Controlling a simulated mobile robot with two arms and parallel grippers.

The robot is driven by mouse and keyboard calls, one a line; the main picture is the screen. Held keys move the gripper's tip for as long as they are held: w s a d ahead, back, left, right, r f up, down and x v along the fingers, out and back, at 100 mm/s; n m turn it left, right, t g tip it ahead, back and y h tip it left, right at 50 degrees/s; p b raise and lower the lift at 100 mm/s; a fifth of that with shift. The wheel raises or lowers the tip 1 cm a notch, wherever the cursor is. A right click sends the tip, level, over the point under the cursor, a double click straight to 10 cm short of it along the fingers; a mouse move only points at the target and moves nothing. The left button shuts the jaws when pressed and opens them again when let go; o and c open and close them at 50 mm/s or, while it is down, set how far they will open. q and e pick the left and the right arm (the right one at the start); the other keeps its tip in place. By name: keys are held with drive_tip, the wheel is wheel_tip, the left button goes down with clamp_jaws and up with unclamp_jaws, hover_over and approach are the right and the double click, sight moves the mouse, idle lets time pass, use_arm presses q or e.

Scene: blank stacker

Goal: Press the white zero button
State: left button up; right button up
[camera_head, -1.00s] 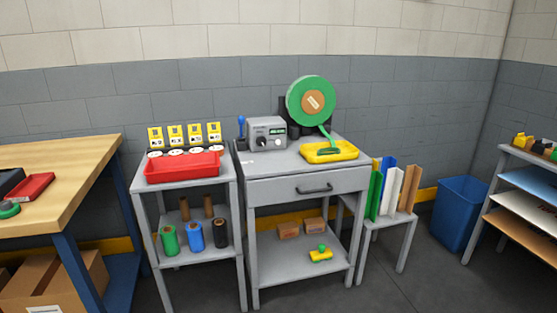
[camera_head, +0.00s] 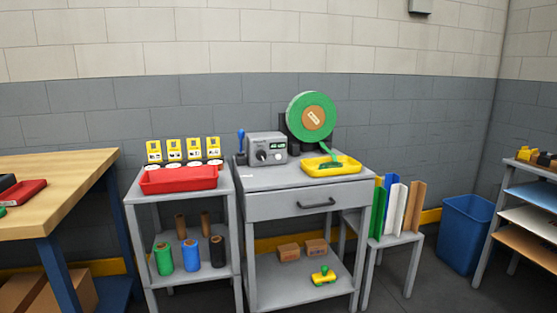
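A grey instrument box (camera_head: 266,149) with a small green display and a dark knob stands on the grey drawer table (camera_head: 262,177). It is the only device with controls that I can make out. A white zero button cannot be told apart at this size. A small white label-like patch (camera_head: 246,176) lies on the tabletop in front of the box. Neither of my grippers shows in the head view.
A yellow tray (camera_head: 345,168) and a green reel (camera_head: 313,118) stand right of the box. A red bin (camera_head: 180,181) sits on the left stand. A wooden bench (camera_head: 75,175) is at far left, a blue bin (camera_head: 465,235) at right. Some floor shows between table and bin.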

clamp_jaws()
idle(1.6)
